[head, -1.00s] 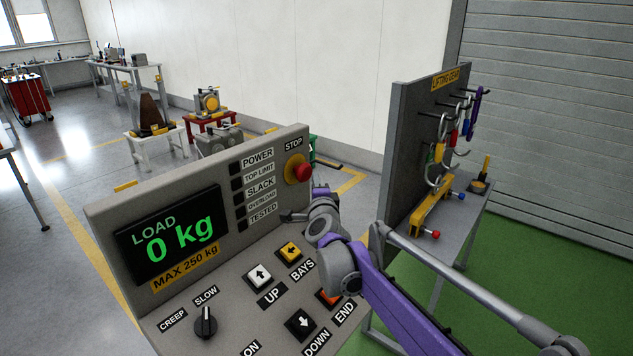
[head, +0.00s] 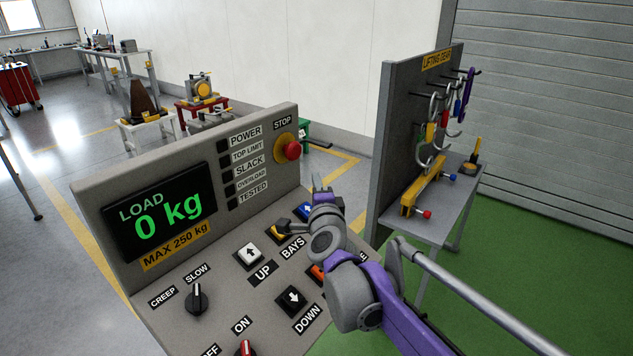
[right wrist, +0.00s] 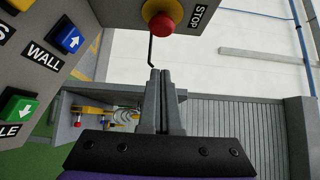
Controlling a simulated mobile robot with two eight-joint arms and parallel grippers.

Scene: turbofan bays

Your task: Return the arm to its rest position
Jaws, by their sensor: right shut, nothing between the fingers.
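My right arm, with purple links, comes in from the lower right of the head view. Its gripper (head: 317,184) is over the right part of the control panel (head: 90,207), with its fingers pointing up the picture, below the red stop button. In the right wrist view the two grey fingers (right wrist: 161,78) are together with nothing between them. The red stop button (right wrist: 161,23) shows beyond the fingertips there; I cannot tell the gap. My left gripper is not in view.
The panel carries a load display (head: 160,213) reading 0 kg, a white up button (head: 250,256) and a black down button (head: 291,297). A lifting-gear board (head: 402,120) with hanging hooks and a small shelf stands to the right. Green floor (head: 525,235) lies clear beyond it.

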